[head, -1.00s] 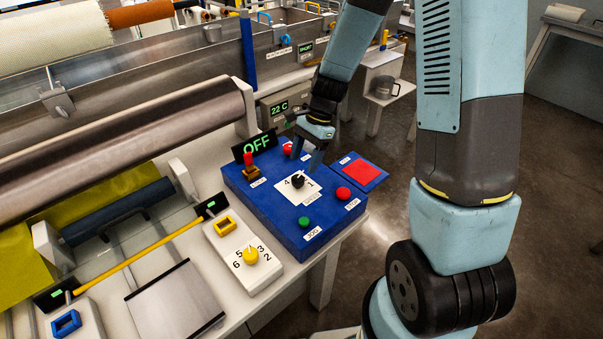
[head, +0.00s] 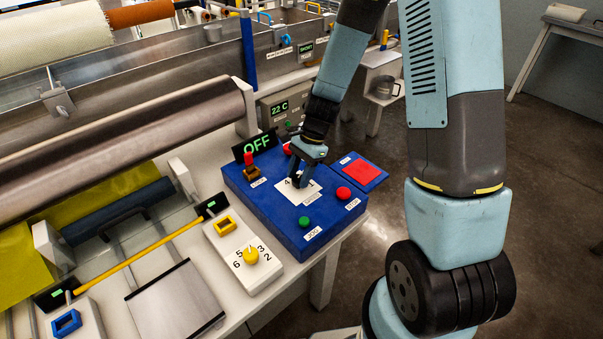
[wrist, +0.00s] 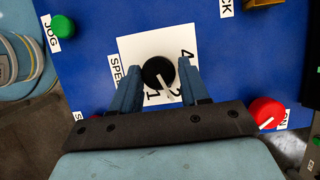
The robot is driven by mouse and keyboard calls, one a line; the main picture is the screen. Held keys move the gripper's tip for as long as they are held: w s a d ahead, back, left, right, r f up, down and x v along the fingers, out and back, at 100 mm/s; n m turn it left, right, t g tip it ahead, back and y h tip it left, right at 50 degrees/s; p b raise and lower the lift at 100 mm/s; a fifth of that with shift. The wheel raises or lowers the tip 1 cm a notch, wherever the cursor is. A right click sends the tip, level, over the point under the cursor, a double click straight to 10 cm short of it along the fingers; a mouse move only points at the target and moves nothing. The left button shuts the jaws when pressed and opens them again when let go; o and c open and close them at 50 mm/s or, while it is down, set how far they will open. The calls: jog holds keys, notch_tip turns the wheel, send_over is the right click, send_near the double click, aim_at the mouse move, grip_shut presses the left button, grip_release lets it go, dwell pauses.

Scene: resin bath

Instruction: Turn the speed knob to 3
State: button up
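The speed knob (wrist: 157,72) is a round black knob with a white pointer, on a white square plate (head: 284,192) on the blue control box (head: 268,205). In the wrist view its pointer slants to the lower right, between the digits 1 and 2. The digit 4 shows at the upper right of the knob; the 3 is not visible, and my right finger covers part of the plate. My gripper (wrist: 157,80) is open, with one finger on each side of the knob; I cannot tell whether they touch it. In the head view my gripper (head: 300,178) largely hides the knob.
Around the plate are a green jog button (head: 304,221), a red button (head: 343,193) and a red-handled lever (head: 249,162). An OFF display (head: 257,146) stands behind. A yellow dial (head: 251,257) sits on a separate white box at left.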

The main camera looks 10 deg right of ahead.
jog(key=c, duration=0.6)
jog(key=shift+d, duration=0.1)
jog(key=shift+w, duration=0.1)
jog(key=n, duration=0.2)
jog(key=n+g+h, duration=0.1)
jog(key=shift+w+a+n, duration=0.1)
jog(key=shift+a+n, duration=0.15)
jog(key=shift+n, duration=0.15)
jog(key=n, duration=0.2)
jog(key=n+h, duration=0.1)
jog(key=n, duration=0.1)
jog(key=shift+a+n+g+h, duration=0.1)
jog(key=shift+n+g+h, duration=0.2)
jog(key=shift+n+g, duration=0.1)
jog(key=o, duration=1)
